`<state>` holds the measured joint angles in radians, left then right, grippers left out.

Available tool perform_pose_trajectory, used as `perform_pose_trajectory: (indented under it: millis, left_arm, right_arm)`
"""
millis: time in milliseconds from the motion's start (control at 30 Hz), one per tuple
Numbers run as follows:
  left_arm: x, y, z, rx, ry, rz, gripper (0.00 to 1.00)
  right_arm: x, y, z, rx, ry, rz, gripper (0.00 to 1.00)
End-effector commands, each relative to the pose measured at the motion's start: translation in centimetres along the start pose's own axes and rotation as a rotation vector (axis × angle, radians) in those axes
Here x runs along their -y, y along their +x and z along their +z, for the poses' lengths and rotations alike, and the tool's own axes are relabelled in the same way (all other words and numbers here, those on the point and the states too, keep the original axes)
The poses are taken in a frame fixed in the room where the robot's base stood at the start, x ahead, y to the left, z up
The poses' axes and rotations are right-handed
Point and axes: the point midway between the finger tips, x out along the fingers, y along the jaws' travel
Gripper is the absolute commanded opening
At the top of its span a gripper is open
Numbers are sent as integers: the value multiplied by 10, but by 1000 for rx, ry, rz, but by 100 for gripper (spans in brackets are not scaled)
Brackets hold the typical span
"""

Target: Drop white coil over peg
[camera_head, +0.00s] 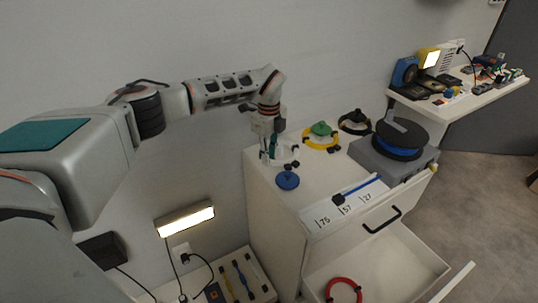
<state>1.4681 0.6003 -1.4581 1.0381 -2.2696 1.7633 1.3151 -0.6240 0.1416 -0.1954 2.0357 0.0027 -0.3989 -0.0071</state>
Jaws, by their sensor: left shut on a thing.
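The white coil (285,155) is a pale ring at the cabinet top's left end, directly below my left gripper (271,149). The gripper points down and is shut on the coil's near-left part. A small dark green part shows between the fingers; I cannot tell whether it is a peg. The gripper covers part of the ring, so I cannot tell whether the coil touches the top or surrounds a peg. A blue round piece (287,180) sits in front of the coil. My right gripper is not in view.
The white cabinet (273,218) also carries a yellow ring (309,144) with a green piece, a black ring (354,123), and a grey box (372,160) with a black-and-blue disc. Its drawer (398,258) is open, with a red ring (343,281) inside. A lit lamp (186,219) hangs on the wall.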

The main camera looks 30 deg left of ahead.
Motion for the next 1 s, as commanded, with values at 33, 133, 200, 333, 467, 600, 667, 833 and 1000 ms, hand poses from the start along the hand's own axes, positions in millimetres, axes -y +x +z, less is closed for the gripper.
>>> perform_pose_trajectory:
  millis: [33,133,200,333,467,600,667,833,1000]
  left_arm:
    - [0,-1,0,0,0,-1,18]
    - [0,-1,0,0,0,-1,35]
    - [0,-1,0,0,0,-1,35]
    - [0,0,0,0,0,0,35]
    - [0,-1,0,0,0,0,35]
    - [1,-14,0,1,0,-3,35]
    - [1,-24,0,1,1,-4,35]
    - [1,-59,1,2,0,-5,35]
    - [1,-91,0,0,0,-3,35]
  right_arm:
    - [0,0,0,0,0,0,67]
    - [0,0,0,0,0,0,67]
    - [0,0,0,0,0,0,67]
    - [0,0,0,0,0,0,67]
    - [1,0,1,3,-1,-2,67]
    - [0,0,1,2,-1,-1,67]
    - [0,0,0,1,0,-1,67]
    - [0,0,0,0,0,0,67]
    - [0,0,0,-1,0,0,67]
